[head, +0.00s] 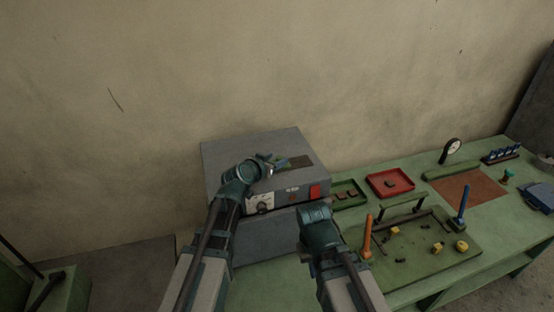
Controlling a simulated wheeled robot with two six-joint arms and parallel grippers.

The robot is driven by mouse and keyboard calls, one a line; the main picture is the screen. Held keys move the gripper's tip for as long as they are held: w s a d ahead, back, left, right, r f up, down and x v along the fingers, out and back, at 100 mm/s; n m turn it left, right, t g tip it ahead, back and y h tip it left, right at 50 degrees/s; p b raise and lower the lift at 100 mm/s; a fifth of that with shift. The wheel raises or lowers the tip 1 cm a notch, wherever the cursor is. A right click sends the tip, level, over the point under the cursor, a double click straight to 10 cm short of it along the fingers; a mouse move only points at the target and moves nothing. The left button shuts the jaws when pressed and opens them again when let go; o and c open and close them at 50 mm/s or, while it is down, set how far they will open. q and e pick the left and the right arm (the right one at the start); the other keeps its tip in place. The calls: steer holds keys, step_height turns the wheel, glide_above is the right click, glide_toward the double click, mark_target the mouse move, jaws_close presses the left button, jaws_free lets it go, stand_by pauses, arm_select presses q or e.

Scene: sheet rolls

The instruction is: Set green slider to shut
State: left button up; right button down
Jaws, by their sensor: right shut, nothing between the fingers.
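A grey box (235,151) stands at the back left of the green bench. On its top is a dark brownish strip (301,161). A small green piece (282,163) at the strip's left end looks like the green slider, partly hidden by my gripper. My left gripper (270,159) is over the box top, right at the green piece; I cannot tell whether it touches it or how its fingers are set. My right gripper (315,212) is in front of the box, low and to the right, shut and empty; its fingers are mostly hidden by its wrist.
The box front has a light dial panel (260,202) and a red switch (314,191). To the right are a green tray (359,202), a red tray (400,177), a board with orange (367,238) and blue (462,206) posts, and a gauge (451,147).

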arm_select(q)
steer(key=shift+d, duration=0.1)
steer(key=p+v, duration=0.3)
steer(key=v, duration=0.4)
steer(key=shift+s, duration=0.2)
stand_by(0.5)
